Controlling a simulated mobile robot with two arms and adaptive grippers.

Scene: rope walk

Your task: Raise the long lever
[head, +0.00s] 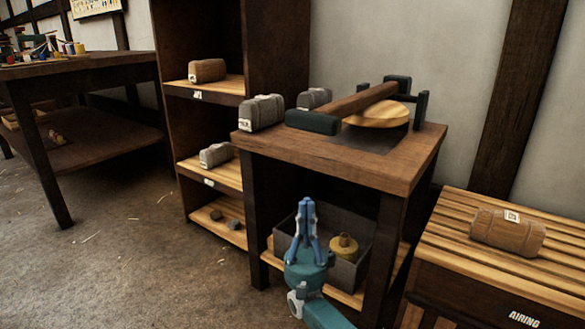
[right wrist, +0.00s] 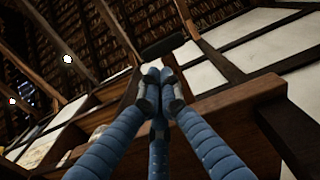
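The long lever (head: 362,101) is a brown wooden bar on the small bench's top. Its dark green grip (head: 311,122) points to the front left, overhanging or close to the front edge; its far end meets a dark bracket (head: 422,105). The lever lies low, slanting slightly up toward the bracket, above a round wooden disc (head: 378,115). My right gripper (head: 306,202) points up in front of the bench, below the grip and apart from it. Its blue fingers are together and empty; the right wrist view shows their tips (right wrist: 160,76) below the dark grip (right wrist: 163,46). My left gripper is out of view.
The bench top's front edge (head: 330,167) overhangs the space behind my right gripper. A grey bin (head: 353,268) with a yellow spool stands on the lower shelf. A slatted chest (head: 450,240) stands right.

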